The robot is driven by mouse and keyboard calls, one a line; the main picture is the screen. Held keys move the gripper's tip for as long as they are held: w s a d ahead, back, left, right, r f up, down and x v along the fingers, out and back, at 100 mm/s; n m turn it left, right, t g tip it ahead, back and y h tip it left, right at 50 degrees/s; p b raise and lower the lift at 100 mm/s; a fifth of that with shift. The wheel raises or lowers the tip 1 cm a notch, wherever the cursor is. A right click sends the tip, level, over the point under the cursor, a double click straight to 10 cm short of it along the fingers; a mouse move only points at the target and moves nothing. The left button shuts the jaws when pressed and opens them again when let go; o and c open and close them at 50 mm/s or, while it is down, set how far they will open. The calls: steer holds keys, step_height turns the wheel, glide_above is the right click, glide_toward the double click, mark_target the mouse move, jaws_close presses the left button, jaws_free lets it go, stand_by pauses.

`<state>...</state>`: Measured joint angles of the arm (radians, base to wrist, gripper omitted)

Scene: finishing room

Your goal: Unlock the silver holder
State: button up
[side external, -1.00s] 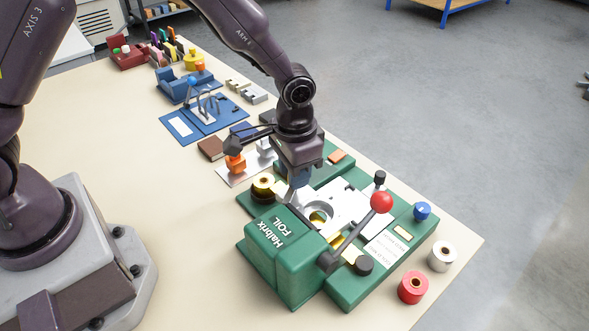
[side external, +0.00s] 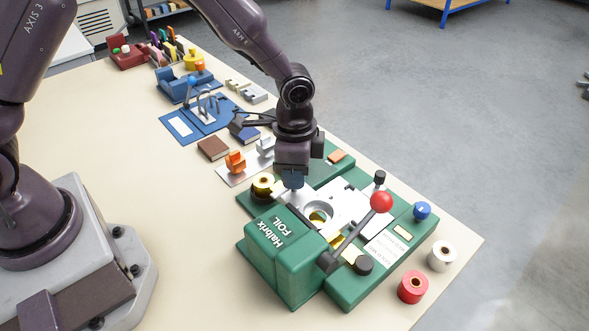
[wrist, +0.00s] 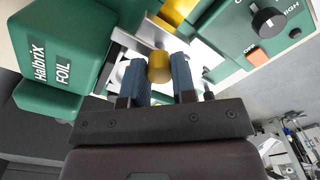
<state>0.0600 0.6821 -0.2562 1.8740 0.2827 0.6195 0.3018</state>
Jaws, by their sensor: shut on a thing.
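The green foil press (side external: 275,255), marked "Halbrix FOIL", stands on the bench. Its silver metal parts (side external: 345,205) lie around a round opening; I cannot tell for certain which is the silver holder. In the wrist view a silver bar (wrist: 128,38) runs beside a short brass-coloured knob (wrist: 159,72). My gripper (wrist: 160,60) has its two blue fingers on either side of this knob and is shut on it. In the side view my gripper (side external: 292,184) is low behind the press head, pointing down; the knob is hidden there.
A lever with a red ball (side external: 382,202) rises at the press's front right. A blue knob (side external: 422,210) and a black knob (side external: 379,179) stand nearby. Red (side external: 413,287) and silver (side external: 442,256) foil rolls sit at right.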

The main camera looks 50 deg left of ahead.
stand_by(0.3)
steer(key=o, duration=0.9)
steer(key=shift+o, duration=0.2)
steer(key=shift+r, duration=0.15)
step_height(320, 180, up, 13)
